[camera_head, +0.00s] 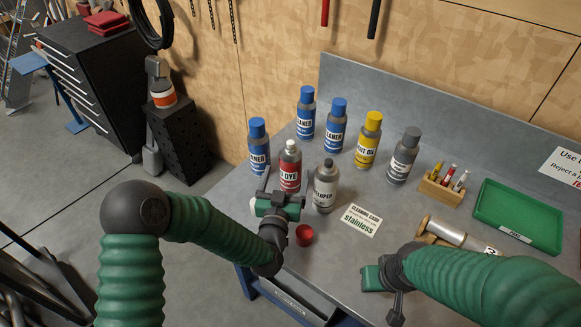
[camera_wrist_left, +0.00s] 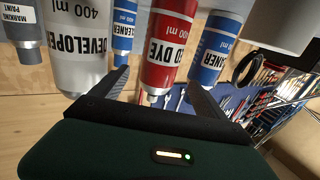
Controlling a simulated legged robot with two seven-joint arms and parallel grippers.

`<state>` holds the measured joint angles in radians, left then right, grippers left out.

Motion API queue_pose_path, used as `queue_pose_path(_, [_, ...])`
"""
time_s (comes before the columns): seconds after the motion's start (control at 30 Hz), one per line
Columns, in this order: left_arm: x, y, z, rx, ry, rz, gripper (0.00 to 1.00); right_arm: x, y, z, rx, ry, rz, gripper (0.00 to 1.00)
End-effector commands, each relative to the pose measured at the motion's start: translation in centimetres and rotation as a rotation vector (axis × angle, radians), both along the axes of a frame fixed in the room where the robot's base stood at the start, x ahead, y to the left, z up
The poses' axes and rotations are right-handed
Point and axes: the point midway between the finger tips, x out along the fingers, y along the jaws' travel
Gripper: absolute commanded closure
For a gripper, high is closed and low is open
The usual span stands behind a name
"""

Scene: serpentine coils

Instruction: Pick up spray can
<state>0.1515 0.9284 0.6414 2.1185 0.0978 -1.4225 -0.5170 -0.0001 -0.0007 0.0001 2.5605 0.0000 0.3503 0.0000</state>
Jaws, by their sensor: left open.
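A red spray can labelled as dye (camera_head: 290,172) stands upright on the grey bench, its cap off and pale nozzle showing. In the left wrist view the red can (camera_wrist_left: 170,45) appears upside down, between the two finger lines. My left gripper (camera_head: 282,190) is open just in front of its lower part; I cannot tell whether it touches. A grey developer can (camera_head: 326,187) stands close to its right. Blue cleaner cans (camera_head: 258,146) stand behind and left. My right gripper (camera_head: 374,278) is low over the bench front; its jaws are unclear.
A yellow-capped oil can (camera_head: 368,140) and a grey-capped can (camera_head: 404,156) stand right of the group. A red cap (camera_head: 305,235) lies near my left gripper. A stainless card (camera_head: 360,219), a wooden holder (camera_head: 441,190) and a green tray (camera_head: 518,215) occupy the right side.

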Motion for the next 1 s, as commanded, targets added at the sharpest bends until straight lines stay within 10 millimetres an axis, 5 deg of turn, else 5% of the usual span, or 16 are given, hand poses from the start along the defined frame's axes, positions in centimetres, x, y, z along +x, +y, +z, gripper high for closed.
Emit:
queue_pose_path(0.1, [2.8,-0.4,0.0,-0.002,0.0,0.003,0.15,0.0,0.0,0.3,0.0,0.0,0.0,0.64])
queue_pose_path(0.5, [8.4,-1.5,-0.2,-0.001,-0.001,0.002,0.15,0.0,0.0,1.3,0.0,0.0,0.0,0.64])
queue_pose_path(0.8, [9.3,-1.7,-0.3,0.0,0.0,0.0,0.15,0.0,0.0,1.3,0.0,0.0,0.0,0.64])
queue_pose_path(1.0, [9.3,-1.7,-0.3,0.0,0.0,0.0,0.41,0.0,0.0,1.3,0.0,0.0,0.0,0.64])
